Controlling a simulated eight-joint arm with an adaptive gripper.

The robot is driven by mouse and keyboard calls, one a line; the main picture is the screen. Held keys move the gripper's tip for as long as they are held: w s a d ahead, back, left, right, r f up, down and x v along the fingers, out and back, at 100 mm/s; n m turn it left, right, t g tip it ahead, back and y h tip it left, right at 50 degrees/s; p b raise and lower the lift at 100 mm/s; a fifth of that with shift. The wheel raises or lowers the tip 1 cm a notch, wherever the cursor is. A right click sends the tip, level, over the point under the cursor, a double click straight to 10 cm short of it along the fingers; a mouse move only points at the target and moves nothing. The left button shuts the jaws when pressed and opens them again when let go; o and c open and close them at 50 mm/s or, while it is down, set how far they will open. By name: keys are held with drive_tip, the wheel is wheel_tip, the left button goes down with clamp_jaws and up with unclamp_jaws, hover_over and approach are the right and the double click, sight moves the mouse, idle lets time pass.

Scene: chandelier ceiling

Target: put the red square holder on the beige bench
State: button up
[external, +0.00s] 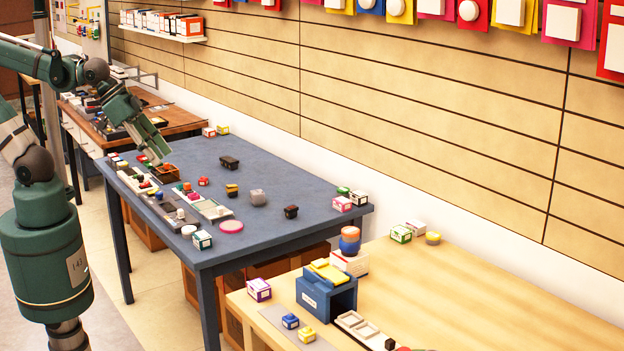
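A small red-brown square holder (167,174) stands near the left side of the blue-grey table, and it looks like an open box. My gripper (155,160) points down at the holder's upper left edge, very close to it or overlapping it in the picture. I cannot tell whether they touch, and the fingers are too small to show whether they are open or shut. The beige bench (520,295) is at the lower right, nearer the camera, with a wide bare top on its right side.
The blue-grey table (290,185) carries grey trays, several small blocks and a pink disc (231,226). On the bench, a blue box (326,295), a white box with an orange-and-blue stack (350,250) and several small boxes crowd the left part. A panelled wall stands behind.

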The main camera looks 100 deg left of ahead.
drive_tip(key=w+a+f+n+g+y, duration=0.1)
drive_tip(key=w+a+n, duration=0.1)
drive_tip(key=a, duration=0.4)
drive_tip(key=w+a+f+n+y, duration=0.1)
drive_tip(key=w+a+f+n, duration=0.15)
drive_tip(key=a, duration=0.45)
drive_tip(key=n+g+y, duration=0.2)
drive_tip(key=n+g, duration=0.4)
drive_tip(key=n, duration=0.6)
hover_over(203, 180)
drive_tip(key=d, duration=0.2)
wheel_tip(203, 180, down, 19)
drive_tip(key=shift+a+b, duration=0.25)
drive_tip(key=shift+b, duration=0.1)
drive_tip(key=shift+x, duration=1.25)
